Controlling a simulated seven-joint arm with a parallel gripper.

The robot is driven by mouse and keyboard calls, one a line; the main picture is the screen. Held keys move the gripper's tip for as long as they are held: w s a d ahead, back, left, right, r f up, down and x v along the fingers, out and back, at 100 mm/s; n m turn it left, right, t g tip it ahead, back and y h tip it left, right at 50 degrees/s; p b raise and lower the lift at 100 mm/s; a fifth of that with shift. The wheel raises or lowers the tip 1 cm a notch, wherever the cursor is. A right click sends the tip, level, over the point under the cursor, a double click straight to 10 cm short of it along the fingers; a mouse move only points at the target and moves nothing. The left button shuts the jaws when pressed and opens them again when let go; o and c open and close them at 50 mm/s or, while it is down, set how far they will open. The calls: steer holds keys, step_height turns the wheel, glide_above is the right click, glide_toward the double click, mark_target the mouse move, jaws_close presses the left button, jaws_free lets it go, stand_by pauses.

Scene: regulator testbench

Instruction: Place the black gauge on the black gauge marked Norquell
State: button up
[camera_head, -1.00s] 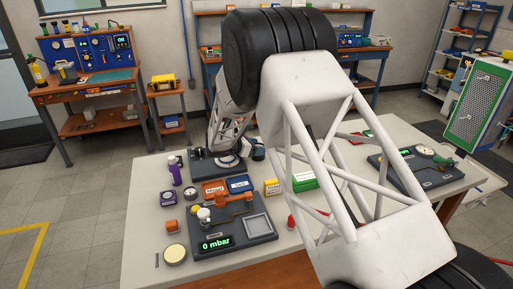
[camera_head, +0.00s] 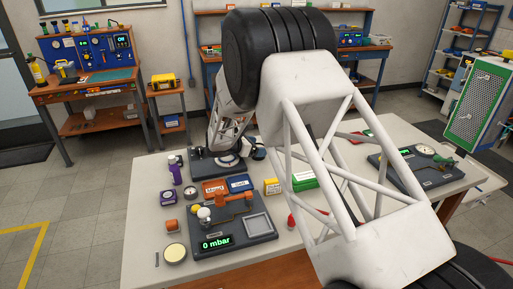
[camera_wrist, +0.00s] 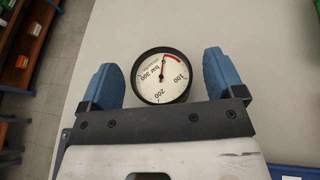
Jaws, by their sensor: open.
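A round black gauge (camera_wrist: 162,78) with a white dial, a red arc and the numbers 100, 200 and 300 sits between the blue fingers of my gripper (camera_wrist: 163,66) in the wrist view. The gripper is open, with a gap on both sides of the gauge. The dial's lettering appears upside down. In the head view the arm hides most of the gripper; a blue finger (camera_head: 258,152) shows near the back board. Another white-faced gauge (camera_head: 424,150) is on the right board. I cannot read any Norquell marking.
The front board (camera_head: 234,239) reads 0 mbar and carries orange fittings and a grey square tray.

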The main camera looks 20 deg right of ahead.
steer(key=v, duration=1.2)
steer(key=shift+r, duration=0.15)
stand_by(0.4)
steer(key=shift+s+d+r, duration=0.1)
steer(key=shift+s+r, duration=0.15)
steer(key=shift+r, duration=0.05)
steer(key=s+d+r+m+g+y, duration=0.1)
steer(key=s+d+r+m+y, duration=0.15)
steer(key=s+r+m, duration=0.6)
steer(key=s+d+r+m+g+y, duration=0.1)
steer(key=s+r+y, duration=0.4)
steer(key=s, duration=0.8)
steer(key=s+a+r+m+y, duration=0.1)
steer(key=s+m+y, duration=0.1)
steer(key=s, duration=0.7)
steer(key=s+a+r+m+t+y, duration=0.1)
steer(key=s+m, duration=0.4)
steer(key=s, duration=0.5)
steer(key=s+a+r+m+t+y, duration=0.1)
steer(key=s+m+y, duration=0.2)
steer(key=s, duration=0.6)
steer(key=shift+a+r+m, duration=0.2)
steer(key=shift+a+m, duration=0.1)
steer(key=shift+m, duration=0.15)
